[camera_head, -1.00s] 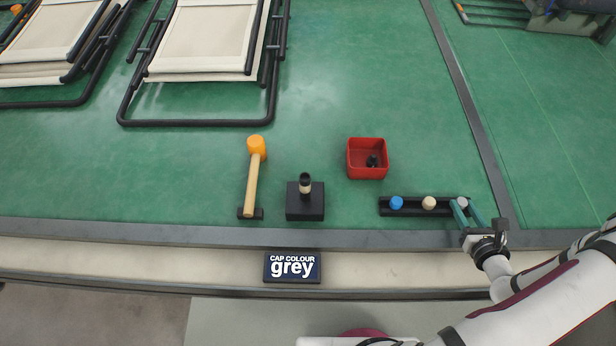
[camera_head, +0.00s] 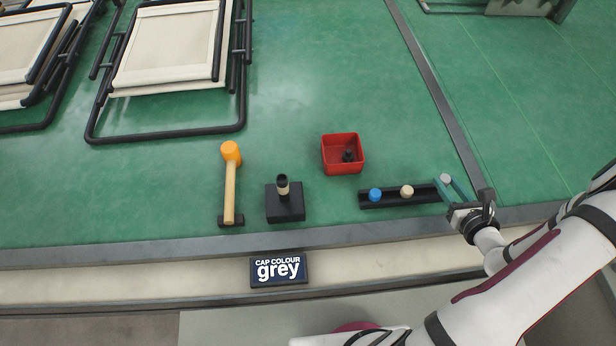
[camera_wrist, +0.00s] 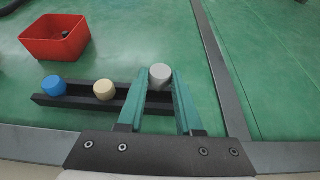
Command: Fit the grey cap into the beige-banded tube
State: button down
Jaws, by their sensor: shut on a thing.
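The grey cap (camera_head: 445,179) is held between the green fingertips of my gripper (camera_head: 449,186), above the right end of the black rack. In the wrist view the grey cap (camera_wrist: 160,76) sits between the tips of my gripper (camera_wrist: 160,82), shut on it. The beige-banded tube (camera_head: 283,186) stands upright in a black block (camera_head: 286,206) left of the rack, with a dark open top. My gripper is well to the right of the tube. A sign (camera_head: 279,270) on the front edge reads "CAP COLOUR grey".
The black rack (camera_head: 424,196) holds a blue cap (camera_head: 375,194) and a beige cap (camera_head: 407,191). A red bin (camera_head: 343,168) with dark pieces in it stands behind, between tube and rack. An orange-headed mallet (camera_head: 230,190) is left of the tube. Folded loungers (camera_head: 170,50) lie at the back left.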

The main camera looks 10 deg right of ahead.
jog(key=shift+r, duration=0.5)
jog(key=w+a+r+n+g+y, duration=0.1)
jog(key=w+a+r+n+y, duration=0.2)
jog(key=a, duration=0.5)
jog(key=w+a+r+n+g+y, duration=0.1)
jog(key=a+r+n+y, duration=0.25)
jog(key=a, duration=0.55)
jog(key=w+a+r+n+g+y, duration=0.1)
jog(key=w+a+r+n+y, duration=0.2)
jog(key=a, duration=0.5)
jog(key=s+a+r+n+g+y, duration=0.2)
jog(key=s+a+r, duration=0.3)
jog(key=a, duration=0.5)
jog(key=shift+s+a+g, duration=0.2)
jog(key=shift+a+g, duration=0.2)
jog(key=shift+g, duration=0.5)
jog(key=shift+f+n, duration=0.1)
jog(key=shift+n, duration=0.15)
jog(key=shift+f, duration=2.9)
jog(key=shift+f, duration=0.15)
